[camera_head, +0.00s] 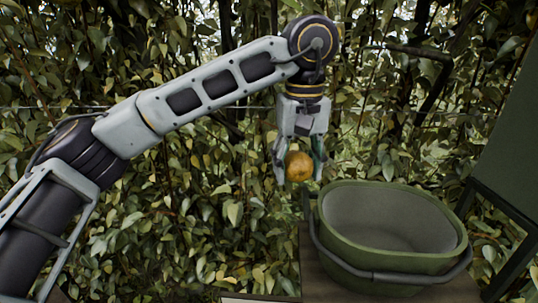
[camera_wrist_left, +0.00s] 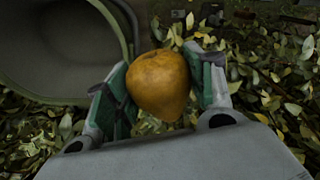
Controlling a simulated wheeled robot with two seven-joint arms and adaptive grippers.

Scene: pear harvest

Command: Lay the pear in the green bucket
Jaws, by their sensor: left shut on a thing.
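The pear (camera_head: 299,166) is golden brown and sits between the fingers of my left gripper (camera_head: 299,171), which is shut on it. In the left wrist view the pear (camera_wrist_left: 159,84) is between the green pads of the left gripper (camera_wrist_left: 165,90). The green bucket (camera_head: 390,262) stands upright at the right of the head view, with a grey inside that looks empty where it shows. The pear hangs above and to the left of the bucket's rim. The bucket (camera_wrist_left: 60,100) also shows at the upper left of the wrist view. My right gripper is not in view.
The bucket stands on a dark wooden surface (camera_head: 317,278), its handle (camera_head: 385,277) hanging down in front. A dark green panel on a black frame (camera_head: 510,135) rises at the right. Dense leafy branches (camera_head: 200,210) fill the background. The space above the bucket is free.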

